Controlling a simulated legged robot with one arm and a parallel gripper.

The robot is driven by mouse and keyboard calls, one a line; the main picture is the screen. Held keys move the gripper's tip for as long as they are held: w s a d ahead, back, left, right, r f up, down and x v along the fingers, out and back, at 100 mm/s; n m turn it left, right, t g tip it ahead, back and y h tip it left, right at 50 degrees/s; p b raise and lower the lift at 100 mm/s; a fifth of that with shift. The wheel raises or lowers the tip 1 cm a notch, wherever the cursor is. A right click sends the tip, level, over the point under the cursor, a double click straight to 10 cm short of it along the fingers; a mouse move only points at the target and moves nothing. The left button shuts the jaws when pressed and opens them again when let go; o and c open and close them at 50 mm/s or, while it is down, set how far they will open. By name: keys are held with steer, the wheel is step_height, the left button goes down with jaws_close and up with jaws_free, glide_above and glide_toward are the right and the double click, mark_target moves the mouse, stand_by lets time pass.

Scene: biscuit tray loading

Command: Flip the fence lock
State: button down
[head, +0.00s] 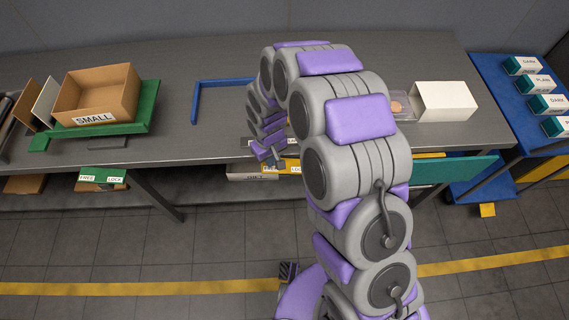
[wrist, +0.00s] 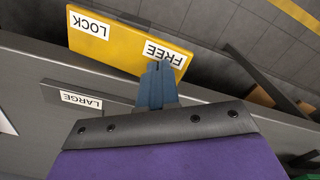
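The fence lock panel is a yellow plate (wrist: 121,42) with white LOCK and FREE labels, at the top of the wrist view. In the head view, part of the yellow plate (head: 270,168) shows at the table's front edge, beside my gripper (head: 272,157). In the wrist view my gripper (wrist: 157,68) appears as narrow blue-grey fingers close together, with their tips over the plate beside the FREE label. Whether they touch the plate cannot be told. No lever can be made out; one may be hidden behind the fingers.
A blue angled fence (head: 196,103) lies on the grey table. A SMALL carton (head: 96,92) stands on a green base at left, above a green FREE/LOCK panel (head: 102,173). A white box (head: 445,100) stands right. A LARGE label (wrist: 81,99) lies near the table edge.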

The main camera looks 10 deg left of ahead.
steer(key=shift+f, duration=0.65)
steer(key=shift+r, duration=0.1)
stand_by(0.3)
steer(key=shift+r+p, duration=1.5)
steer(key=shift+r, duration=1.95)
steer(key=s+d+r+m, duration=0.2)
steer(key=s+d+r, duration=0.2)
steer(key=d+r, duration=0.4)
steer(key=s+d+r+m, duration=0.2)
steer(key=s+d+r, duration=0.2)
steer(key=d+r, duration=0.5)
steer(key=s+d+r+m+g, duration=0.1)
steer(key=s+d+r+m, duration=0.1)
steer(key=s+d, duration=0.3)
steer(key=s+d+r+m, duration=0.2)
steer(key=s+d+r, duration=0.2)
steer(key=s, duration=0.9)
steer(key=shift+s+d+r+m+g, duration=0.3)
steer(key=shift+s+d+r+g, duration=0.05)
steer(key=shift+s+d+g, duration=0.05)
